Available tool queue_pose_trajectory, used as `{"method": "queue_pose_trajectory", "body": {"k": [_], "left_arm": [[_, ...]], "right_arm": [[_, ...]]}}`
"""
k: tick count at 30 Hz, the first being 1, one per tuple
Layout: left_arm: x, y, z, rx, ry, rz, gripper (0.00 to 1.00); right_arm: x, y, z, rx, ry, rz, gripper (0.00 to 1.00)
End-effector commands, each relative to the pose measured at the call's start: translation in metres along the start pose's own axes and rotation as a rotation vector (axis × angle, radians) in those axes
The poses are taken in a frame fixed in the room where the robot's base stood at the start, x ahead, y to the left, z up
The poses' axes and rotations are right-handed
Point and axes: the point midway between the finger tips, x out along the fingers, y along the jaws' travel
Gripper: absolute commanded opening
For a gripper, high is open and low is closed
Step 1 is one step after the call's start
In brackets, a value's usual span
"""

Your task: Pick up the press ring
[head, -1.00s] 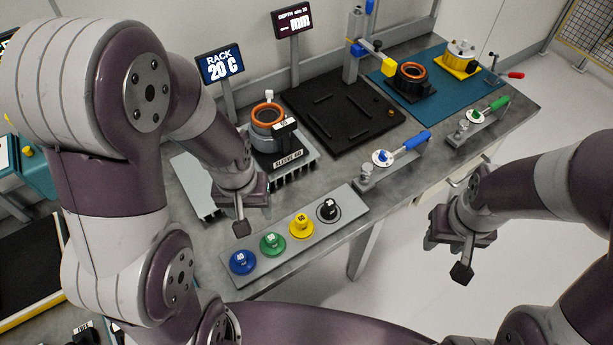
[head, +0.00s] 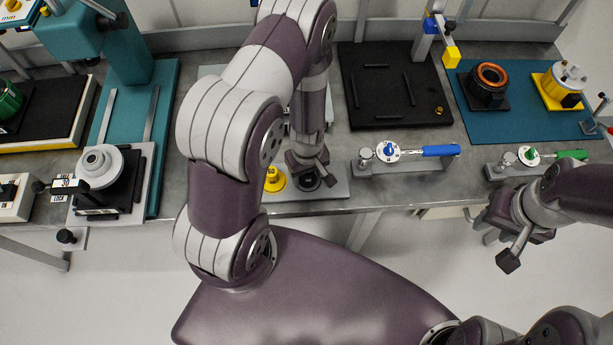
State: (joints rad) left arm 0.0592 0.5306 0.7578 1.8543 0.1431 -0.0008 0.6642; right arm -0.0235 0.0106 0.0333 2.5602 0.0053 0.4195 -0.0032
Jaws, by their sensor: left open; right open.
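A pale grey stepped ring (head: 100,163), which looks like the press ring, sits on a black fixture at the left, in front of the teal press (head: 125,50). My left gripper (head: 322,178) is open and appears over the right end of the knob tray (head: 335,187), partly covering a black knob (head: 308,182). It is well to the right of the ring. My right gripper (head: 512,252) is open and empty at the right, beyond the bench's front edge. Neither gripper touches the ring.
A yellow knob (head: 275,180) stands beside my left arm, which hides much of the tray. A black board (head: 392,110) and a copper-topped stator (head: 488,85) stand behind.

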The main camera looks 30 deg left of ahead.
Motion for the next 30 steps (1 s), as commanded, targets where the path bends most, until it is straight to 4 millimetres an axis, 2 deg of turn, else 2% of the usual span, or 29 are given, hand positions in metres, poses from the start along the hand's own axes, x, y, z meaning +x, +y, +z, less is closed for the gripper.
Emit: {"method": "queue_pose_trajectory", "body": {"k": [6,8,9,11,12,19,22,25,28,29,30], "left_arm": [[0.001,0.0,0.0,0.001,0.0,0.001,0.62],[0.001,0.0,0.0,0.001,0.0,0.0,0.46],[0.001,0.0,0.0,0.001,0.0,0.0,0.33],[0.001,0.0,0.0,0.001,0.0,0.0,0.13],[0.001,0.0,0.0,0.001,0.0,0.0,0.07],[0.0,0.0,0.0,0.002,0.0,0.0,0.07],[-0.007,0.001,0.0,0.002,0.001,0.001,0.07],[-0.022,0.0,0.0,0.002,0.001,0.001,0.07],[-0.051,0.001,-0.001,0.002,0.001,0.002,0.07],[-0.043,-0.004,0.006,0.004,0.001,0.002,0.07],[-0.046,-0.008,0.013,0.003,0.002,0.003,0.07]], "right_arm": [[0.0,0.0,0.0,0.0,0.0,0.0,0.43],[0.0,0.0,0.0,0.0,0.0,0.0,0.43],[0.0,0.0,0.0,0.0,0.0,0.0,0.43],[0.0,0.0,0.0,0.0,0.0,0.0,0.43],[0.0,0.0,0.0,0.0,0.0,0.0,0.43],[0.0,0.0,0.0,0.0,0.0,0.0,0.43],[-0.004,0.0,-0.001,0.0,0.0,0.0,0.43],[-0.011,0.0,-0.001,0.0,0.0,0.0,0.43],[-0.027,0.0,-0.003,0.0,0.0,0.0,0.43],[-0.012,0.0,-0.002,0.0,0.002,0.0,0.43],[-0.005,0.0,-0.001,0.0,0.001,0.0,0.43]]}}
